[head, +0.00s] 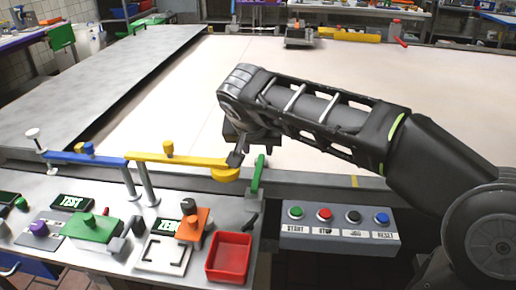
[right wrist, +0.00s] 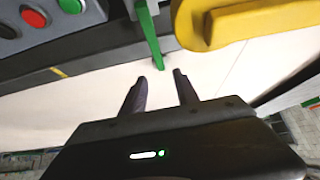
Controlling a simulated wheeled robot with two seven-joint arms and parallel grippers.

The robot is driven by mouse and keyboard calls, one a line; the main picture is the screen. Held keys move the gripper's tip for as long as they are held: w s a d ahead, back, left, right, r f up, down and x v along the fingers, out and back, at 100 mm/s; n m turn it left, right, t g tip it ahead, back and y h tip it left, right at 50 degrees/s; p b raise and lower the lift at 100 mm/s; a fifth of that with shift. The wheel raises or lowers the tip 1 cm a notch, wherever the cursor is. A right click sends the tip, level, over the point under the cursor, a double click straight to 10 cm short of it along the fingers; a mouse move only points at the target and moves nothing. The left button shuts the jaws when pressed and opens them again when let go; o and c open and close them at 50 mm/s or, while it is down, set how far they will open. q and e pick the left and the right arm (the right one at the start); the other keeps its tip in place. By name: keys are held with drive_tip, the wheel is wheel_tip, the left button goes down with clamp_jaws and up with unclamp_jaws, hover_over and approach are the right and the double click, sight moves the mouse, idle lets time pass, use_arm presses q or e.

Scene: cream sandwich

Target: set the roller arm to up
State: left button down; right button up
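My right gripper (head: 236,158) hangs over the front edge of the pale bed, close to the round end of a yellow arm (head: 190,160). In the right wrist view its two fingers (right wrist: 160,88) stand apart with nothing between them. A green upright lever (head: 258,176) stands just right of the gripper; it also shows in the right wrist view (right wrist: 150,38) ahead of the fingers. The yellow arm's rounded end shows there too (right wrist: 245,24). No part is labelled as the roller arm, so I cannot tell which of these it is. My left gripper is out of view.
A blue arm (head: 88,159) on posts joins the yellow one at left. A button box (head: 340,236) stands at front right. A red tray (head: 229,257), an orange device (head: 194,226) and a green device (head: 92,229) crowd the front bench. The pale bed (head: 300,60) is largely clear.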

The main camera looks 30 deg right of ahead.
drive_tip(key=v, duration=0.6)
drive_tip(key=shift+a+r, duration=0.1)
idle(0.3)
